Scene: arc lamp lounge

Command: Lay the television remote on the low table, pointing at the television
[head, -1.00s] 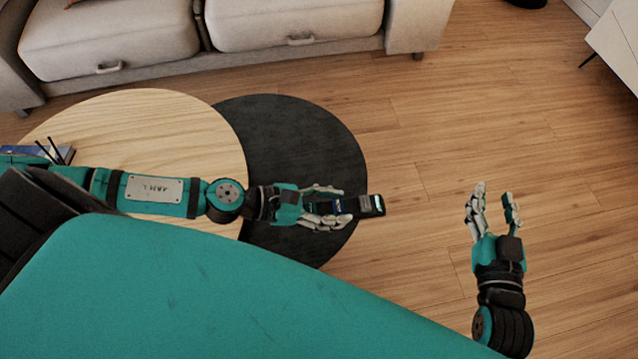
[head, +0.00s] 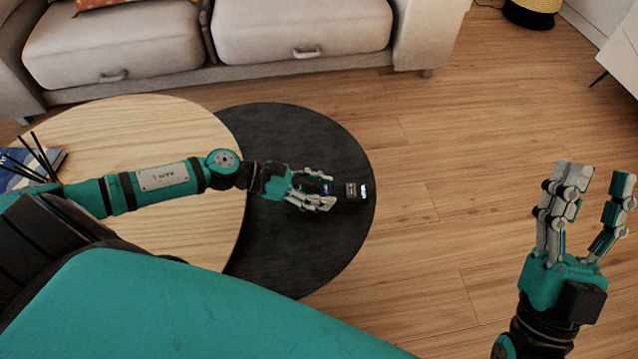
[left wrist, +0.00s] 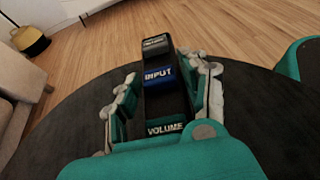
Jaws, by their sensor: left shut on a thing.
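The television remote (left wrist: 157,103) is a dark bar with raised keys; the left wrist view shows the words INPUT and VOLUME on it. My left gripper (head: 318,189) is shut on the remote, with fingers along both its sides. In the head view the remote (head: 352,191) sticks out to the right beyond the fingers, over the dark round top of the low table (head: 300,258). I cannot tell whether it touches the tabletop. My right gripper (head: 590,205) is open and empty, over the floor at the right. No television is clearly in view.
A pale wooden round top (head: 130,120) adjoins the dark one, with a blue book (head: 20,172) and thin dark sticks (head: 42,152) at its left. A grey sofa (head: 300,30) stands behind. A basket (head: 532,12) and white cabinet (head: 622,55) are at the right.

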